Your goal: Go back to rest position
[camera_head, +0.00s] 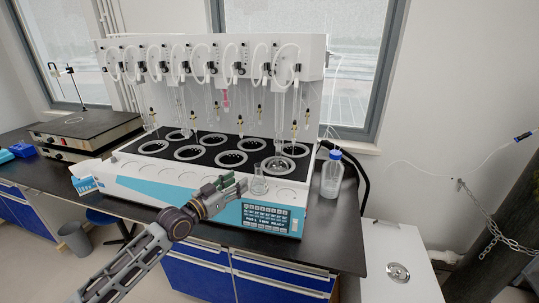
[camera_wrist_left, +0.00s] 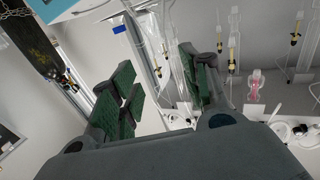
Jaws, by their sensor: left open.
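My left gripper (camera_head: 232,186) is in front of the multi distiller (camera_head: 150,190), over its front edge beside the control panel. Its fingers point right, just left of a small clear flask (camera_head: 259,182) on the distiller's front ledge. In the left wrist view the green-padded fingers (camera_wrist_left: 160,95) are spread apart with nothing between them. The clear glass tubes and a pink-red piece (camera_wrist_left: 255,84) show beyond the right finger; the pink-red piece also shows in the head view (camera_head: 226,100). My right gripper is not in view.
A clear bottle with a blue cap (camera_head: 332,176) stands right of the distiller on the dark bench (camera_head: 345,235). A hotplate-like box (camera_head: 85,128) and blue containers (camera_head: 22,150) are at the left. A white cabinet (camera_head: 400,265) and a chain (camera_head: 490,225) are at the right.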

